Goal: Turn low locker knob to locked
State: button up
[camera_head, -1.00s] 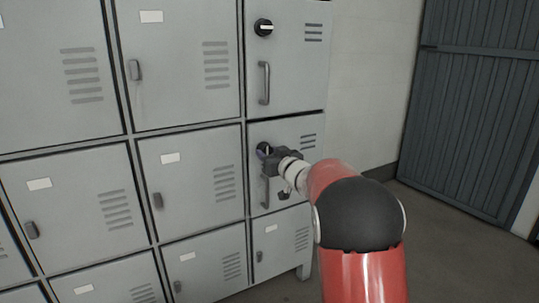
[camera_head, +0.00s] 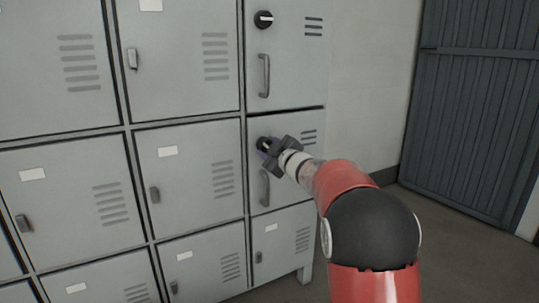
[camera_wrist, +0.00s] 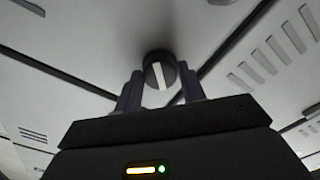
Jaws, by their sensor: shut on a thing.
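The low locker knob (camera_head: 262,143) is a black round knob on the middle-right locker door, partly hidden by my gripper (camera_head: 267,147). In the wrist view the knob (camera_wrist: 153,77) shows a white bar, close to upright in that picture and slightly tilted. My gripper's two dark fingers (camera_wrist: 160,78) stand on either side of the knob, shut on it. The low locker door (camera_head: 290,178) is closed.
The locker above has its own black knob (camera_head: 263,20) with a level white mark, and a grey bar handle (camera_head: 264,76). Another bar handle (camera_head: 265,188) sits just below my gripper. Open floor and a dark ribbed door (camera_head: 468,110) lie to the right.

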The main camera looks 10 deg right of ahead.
jog(key=shift+n+b, duration=2.15)
jog(key=shift+n, duration=2.25)
jog(key=o, duration=1)
jog(key=v, duration=0.7)
jog(key=shift+s+d, duration=0.1)
jog(key=shift+s, duration=0.25)
